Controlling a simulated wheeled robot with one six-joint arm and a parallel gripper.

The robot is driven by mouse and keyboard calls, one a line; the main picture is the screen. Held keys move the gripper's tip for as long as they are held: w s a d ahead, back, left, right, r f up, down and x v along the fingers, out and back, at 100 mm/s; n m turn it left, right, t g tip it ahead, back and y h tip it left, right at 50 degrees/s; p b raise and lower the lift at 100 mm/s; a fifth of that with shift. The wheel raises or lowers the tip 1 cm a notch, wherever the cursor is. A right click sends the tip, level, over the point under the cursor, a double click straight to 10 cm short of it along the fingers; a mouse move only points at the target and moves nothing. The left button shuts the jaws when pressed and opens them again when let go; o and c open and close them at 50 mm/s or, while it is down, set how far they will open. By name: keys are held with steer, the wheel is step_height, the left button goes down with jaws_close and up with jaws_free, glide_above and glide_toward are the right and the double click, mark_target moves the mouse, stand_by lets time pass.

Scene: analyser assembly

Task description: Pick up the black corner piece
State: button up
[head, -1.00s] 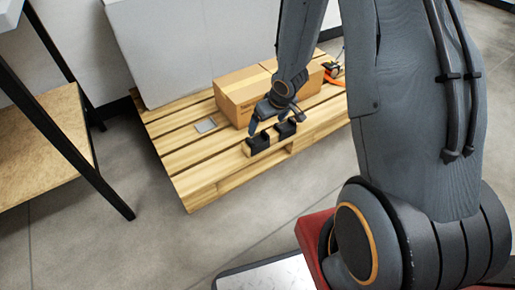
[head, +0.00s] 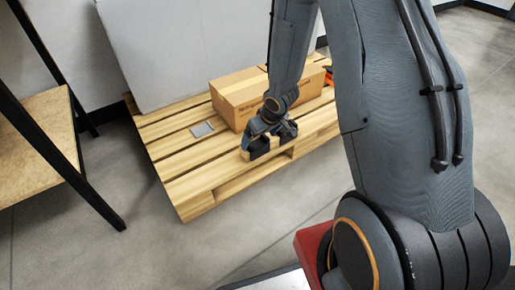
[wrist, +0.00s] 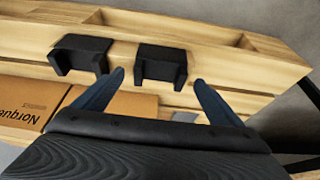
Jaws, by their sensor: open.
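Two black corner pieces lie near the pallet's front edge. One corner piece (wrist: 161,66) is ahead of my open gripper (wrist: 159,77) in the wrist view, lined up with the gap between the blue-grey fingertips. The fingers do not grip it. The other corner piece (wrist: 82,53) lies just left of the left fingertip. In the head view my gripper (head: 265,136) is low over the pieces and partly hides them. I cannot tell there whether a fingertip touches one.
The wooden pallet (head: 190,190) carries a cardboard box (head: 236,98) close behind the pieces and a small grey plate (head: 202,130) to the left. A tall pale block (head: 180,50) stands at the back. A black-framed wooden shelf (head: 35,140) is at the left.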

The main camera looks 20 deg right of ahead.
mark_target(259, 146)
steer(key=shift+b+x, duration=0.35)
steer(key=shift+x, duration=0.5)
steer(key=shift+c, duration=0.5)
steer(key=c, duration=1)
steer(key=shift+r, duration=0.1)
step_height(259, 146, up, 10)
steer(key=p, duration=0.8)
steer(key=shift+p, duration=0.35)
steer(key=shift+s, duration=0.1)
